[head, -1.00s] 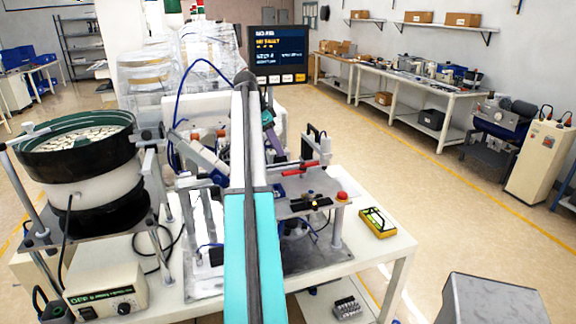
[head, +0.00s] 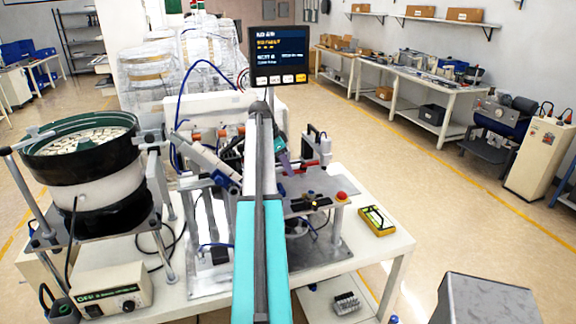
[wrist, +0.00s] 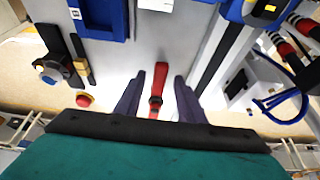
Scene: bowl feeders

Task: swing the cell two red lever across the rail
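The red lever (wrist: 158,84) stands out in the middle of the wrist view, on the grey plate of the cell. My gripper (wrist: 157,90) is open, with one dark finger on each side of the lever in the picture. Clear gaps show between the lever and both fingers. I cannot tell whether the fingertips reach down to the lever's height. In the head view my gripper (head: 285,164) is over the cell's plate, partly hidden by my arm.
A red push button (wrist: 84,100) and a black clamp-like part sit left of the lever in the wrist view. A bowl feeder (head: 80,160) stands at the left in the head view. A yellow device (head: 376,221) lies on the white table's right side.

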